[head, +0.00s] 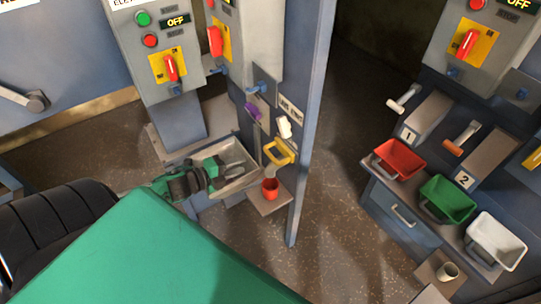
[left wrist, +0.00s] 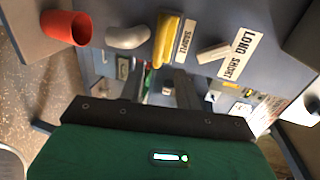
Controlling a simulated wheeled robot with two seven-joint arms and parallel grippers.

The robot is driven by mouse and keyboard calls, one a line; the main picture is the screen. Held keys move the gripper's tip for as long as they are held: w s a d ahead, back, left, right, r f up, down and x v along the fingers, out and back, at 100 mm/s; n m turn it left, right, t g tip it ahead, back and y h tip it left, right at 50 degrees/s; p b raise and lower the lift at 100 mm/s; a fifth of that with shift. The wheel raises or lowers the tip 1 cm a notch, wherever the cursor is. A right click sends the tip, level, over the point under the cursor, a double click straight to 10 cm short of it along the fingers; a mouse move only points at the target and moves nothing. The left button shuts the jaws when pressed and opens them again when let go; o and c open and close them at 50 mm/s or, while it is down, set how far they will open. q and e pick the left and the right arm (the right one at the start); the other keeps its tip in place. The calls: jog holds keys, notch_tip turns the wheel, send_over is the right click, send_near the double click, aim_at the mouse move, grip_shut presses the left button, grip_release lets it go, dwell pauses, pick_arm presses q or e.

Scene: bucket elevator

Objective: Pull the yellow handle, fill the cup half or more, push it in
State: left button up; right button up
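The yellow handle (head: 279,152) is on the narrow blue panel, and it also shows in the left wrist view (left wrist: 168,40) beside a SAMPLE label. A grey spout (left wrist: 128,37) sits next to it. The red cup (head: 269,188) stands upright on a small shelf below the handle. It also shows in the left wrist view (left wrist: 65,27); its contents cannot be made out. My left gripper (head: 236,170) is left of the handle and cup, apart from both. Its fingers are spread and nothing shows between them. My right gripper is not in view.
A white lever (head: 284,127) is above the handle, by a LONG SHORT label (left wrist: 237,54). A grey tray (head: 226,188) lies under my left gripper. Red (head: 399,158), green (head: 447,198) and white (head: 496,240) bins stand at right. The floor between is clear.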

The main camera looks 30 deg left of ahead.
aim_at(271, 154)
pick_arm(q)
jog(key=p+x, duration=0.1)
jog(key=x, duration=1.2)
jog(key=shift+p, duration=0.35)
jog(key=shift+c, duration=0.4)
grip_shut()
